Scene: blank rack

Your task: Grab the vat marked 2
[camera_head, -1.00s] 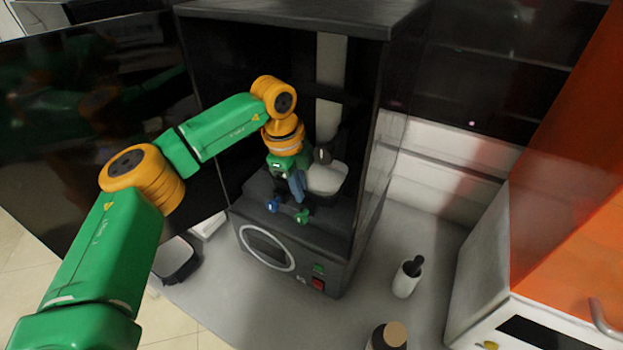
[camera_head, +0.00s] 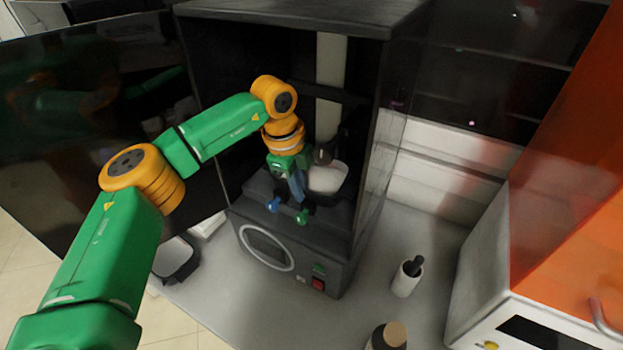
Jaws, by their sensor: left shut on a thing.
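A dark vat (camera_head: 340,220) sits low inside the open printer cabinet, mostly hidden behind my left gripper; I cannot read any number on it. My left gripper (camera_head: 289,210) reaches into the cabinet from the left, pointing down, and is shut on the vat's near side. Its exact contact is hard to see. A pale block with a dark rim (camera_head: 328,178) is just right of the gripper. Another dark-rimmed vat-like tray (camera_head: 175,260) is on the counter left of the cabinet. My right gripper is not in view.
The printer cabinet (camera_head: 389,150) has a side wall close to the right of the gripper and a roof above. A white bottle with a dark top (camera_head: 406,278) and a jar (camera_head: 390,336) stand on the counter to the right. A white-and-orange machine (camera_head: 500,250) stands further right.

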